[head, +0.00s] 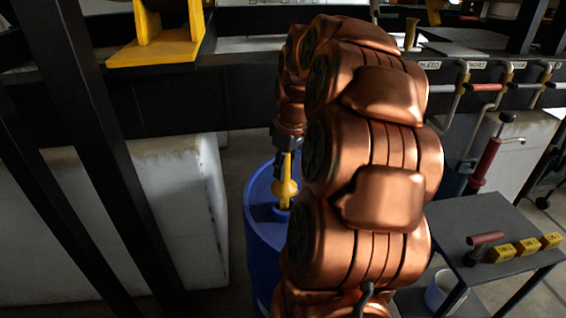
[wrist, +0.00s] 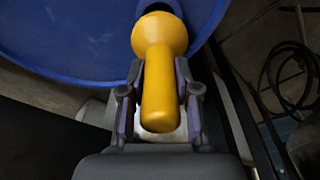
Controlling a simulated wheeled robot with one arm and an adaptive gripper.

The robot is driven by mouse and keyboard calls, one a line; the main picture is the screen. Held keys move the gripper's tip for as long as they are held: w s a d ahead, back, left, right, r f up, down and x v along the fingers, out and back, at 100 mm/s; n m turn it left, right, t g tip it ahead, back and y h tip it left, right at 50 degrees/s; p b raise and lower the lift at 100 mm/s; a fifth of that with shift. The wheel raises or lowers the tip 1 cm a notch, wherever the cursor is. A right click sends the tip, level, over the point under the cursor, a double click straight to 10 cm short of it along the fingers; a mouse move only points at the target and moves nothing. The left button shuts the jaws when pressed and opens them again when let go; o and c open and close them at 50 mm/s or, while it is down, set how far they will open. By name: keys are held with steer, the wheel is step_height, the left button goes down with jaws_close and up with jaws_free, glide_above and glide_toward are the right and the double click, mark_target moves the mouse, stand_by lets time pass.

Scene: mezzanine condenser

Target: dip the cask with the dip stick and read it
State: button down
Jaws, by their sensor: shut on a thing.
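The blue cask (head: 259,235) stands upright beyond my arm, which covers its right side. My gripper (head: 287,155) is above the cask's top, shut on the yellow handle of the dip stick (head: 285,189). In the wrist view my gripper (wrist: 160,100) has a finger on each side of the handle (wrist: 160,85). The handle's flared end lies over the blue cask top (wrist: 75,35), by a dark spot at the picture's upper edge. The stick's lower part is hidden, so I cannot tell how deep it sits. No reading is visible.
A dark side table (head: 480,225) at right bears a red-handled tool (head: 484,240) and yellow blocks (head: 527,246). A white bucket (head: 441,290) is beneath it. Pale blocks (head: 180,200) stand left of the cask. A dark beam (head: 170,98) crosses behind. Valves with labels hang at upper right.

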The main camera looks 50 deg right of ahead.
steer(key=shift+r, duration=0.3)
step_height(320, 180, up, 36)
steer(key=p, duration=1.7)
steer(key=shift+f, duration=0.2)
stand_by(0.5)
stand_by(0.4)
